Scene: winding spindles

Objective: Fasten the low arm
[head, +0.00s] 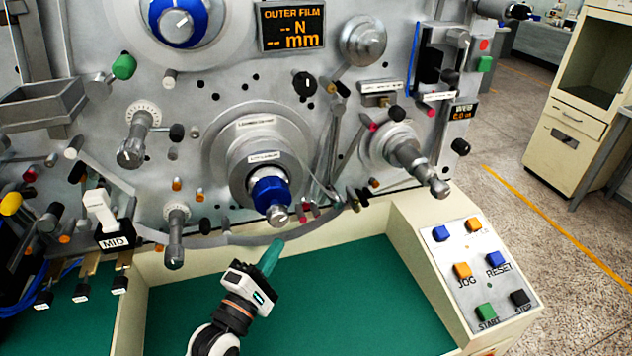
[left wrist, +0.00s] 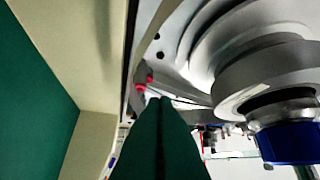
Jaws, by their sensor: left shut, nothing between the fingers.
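The lower winding spindle with a blue hub (head: 270,192) and a silver knob at its tip stands out from the machine face in the middle of the head view. The blue hub (left wrist: 290,142) also shows at the right of the left wrist view. Thin arms with dark and red-pink ends (head: 352,196) sit just right of the hub; I cannot tell which is the low arm or whether it is fastened. My left gripper (head: 277,243) is shut and empty, its green fingers pointing up just below the spindle. In the left wrist view, a red-pink knob (left wrist: 146,83) shows near the fingertips.
A grey strip (head: 230,240) curves below the spindle. The green tray floor (head: 340,300) is clear. A control box with coloured buttons (head: 480,262) stands at the right. A white lever marked MID (head: 101,210) and several pegs stick out at the left.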

